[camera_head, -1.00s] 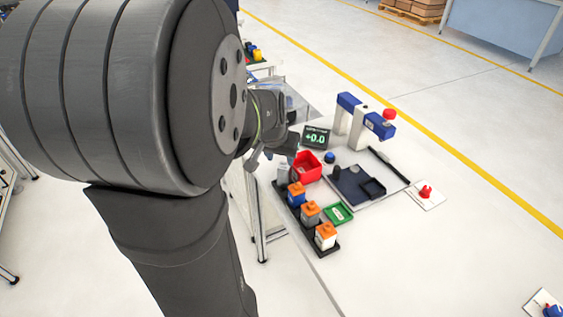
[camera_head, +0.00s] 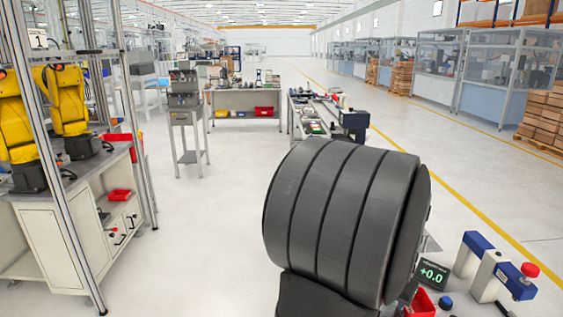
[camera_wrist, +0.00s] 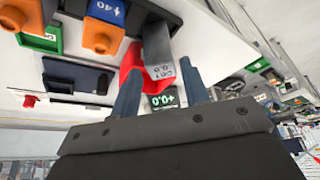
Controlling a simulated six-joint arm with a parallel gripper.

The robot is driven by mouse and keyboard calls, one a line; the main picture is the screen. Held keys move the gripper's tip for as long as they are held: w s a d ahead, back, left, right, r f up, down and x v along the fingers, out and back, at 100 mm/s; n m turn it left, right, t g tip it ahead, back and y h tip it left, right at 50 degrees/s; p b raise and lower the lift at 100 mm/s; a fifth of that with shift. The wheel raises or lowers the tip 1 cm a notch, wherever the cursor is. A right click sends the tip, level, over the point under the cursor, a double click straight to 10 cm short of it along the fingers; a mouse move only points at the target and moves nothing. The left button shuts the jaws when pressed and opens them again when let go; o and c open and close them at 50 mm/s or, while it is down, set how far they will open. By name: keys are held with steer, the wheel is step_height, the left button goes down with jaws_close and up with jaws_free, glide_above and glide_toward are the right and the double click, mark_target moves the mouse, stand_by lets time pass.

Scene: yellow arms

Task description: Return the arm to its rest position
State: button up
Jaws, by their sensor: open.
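My gripper (camera_wrist: 161,70) shows in the wrist view with its two dark fingers spread apart. Nothing is visibly gripped. Beyond the fingertips are a grey labelled block (camera_wrist: 158,50), a red bin (camera_wrist: 130,62) and a small display (camera_wrist: 163,101). I cannot tell the exact gap to them. In the head view a large dark joint of my arm fills the lower middle and hides my gripper. The display (camera_head: 433,274) reads +0.0 at the lower right, above the partly cut-off red bin (camera_head: 421,304).
A white and blue stand (camera_head: 488,268) with a red knob is at the lower right. Yellow arms (camera_head: 65,100) stand in a framed cell at left. Open floor (camera_head: 210,230) lies between.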

steer(key=x, duration=0.6)
steer(key=shift+d+f, duration=0.1)
steer(key=shift+f, duration=0.3)
steer(key=shift+r, duration=0.2)
steer(key=v, duration=1.2)
steer(key=x, duration=1.2)
steer(key=shift+f, duration=0.1)
step_height(320, 180, up, 4)
steer(key=shift+r, duration=0.15)
steer(key=shift+s+d+r, duration=0.1)
steer(key=shift+s+r, duration=0.05)
steer(key=shift+s, duration=0.1)
